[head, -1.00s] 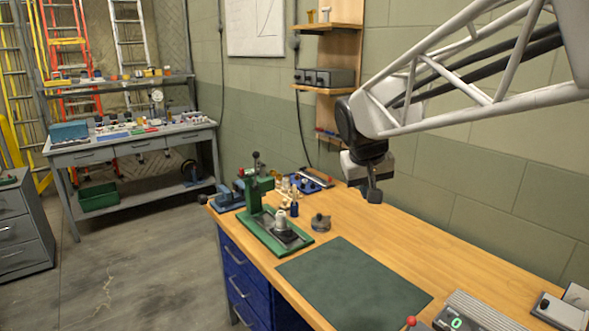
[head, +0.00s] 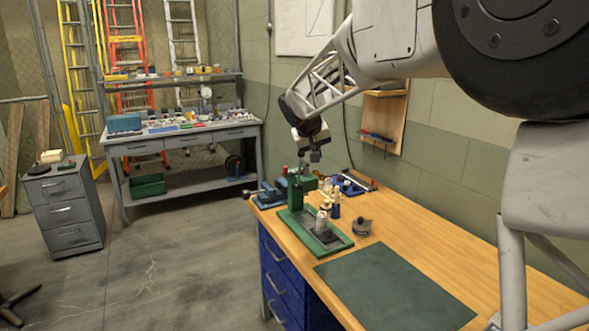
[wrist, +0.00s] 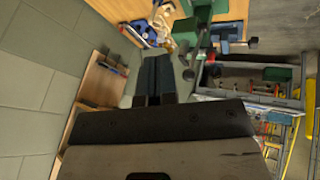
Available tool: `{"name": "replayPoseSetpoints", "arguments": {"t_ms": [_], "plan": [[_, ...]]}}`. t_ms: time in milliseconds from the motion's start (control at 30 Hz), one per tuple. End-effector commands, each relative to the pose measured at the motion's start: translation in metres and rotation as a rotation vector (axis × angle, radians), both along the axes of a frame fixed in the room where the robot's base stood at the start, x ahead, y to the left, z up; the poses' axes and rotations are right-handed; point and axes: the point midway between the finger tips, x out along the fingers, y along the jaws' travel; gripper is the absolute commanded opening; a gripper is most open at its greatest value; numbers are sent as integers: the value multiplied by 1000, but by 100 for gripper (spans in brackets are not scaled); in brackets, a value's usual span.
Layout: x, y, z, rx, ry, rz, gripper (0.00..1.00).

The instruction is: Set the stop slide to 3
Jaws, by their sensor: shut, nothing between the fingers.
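A green bench press (head: 297,190) stands on the workbench at its far left end, on a green base plate (head: 343,244). A grey bed with a whitish cylinder (head: 321,222) lies on that base. The press also shows in the wrist view (wrist: 206,28), near the top. I cannot make out the stop slide or any number on it. My gripper (head: 315,156) is above and behind the press, in the air and apart from it. In the wrist view my dark fingers (wrist: 156,72) are together and empty, with the press beyond and to their right.
A blue vise (head: 266,194) sits left of the press. A dark green mat (head: 395,288) lies clear on the workbench (head: 445,250). A wooden shelf (head: 383,125) is on the wall behind.

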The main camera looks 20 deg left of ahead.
Motion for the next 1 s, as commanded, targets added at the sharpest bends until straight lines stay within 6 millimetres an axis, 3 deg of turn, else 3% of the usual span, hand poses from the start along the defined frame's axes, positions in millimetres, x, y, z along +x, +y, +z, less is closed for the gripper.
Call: {"name": "replayPoseSetpoints", "arguments": {"t_ms": [300, 533, 733, 1000], "plan": [[43, 107, -24, -27, -51, 81, 0], [61, 176, -43, -40, -86, 131, 0], [67, 206, -51, -46, -102, 152, 0], [68, 211, -53, -46, -105, 156, 0]]}}
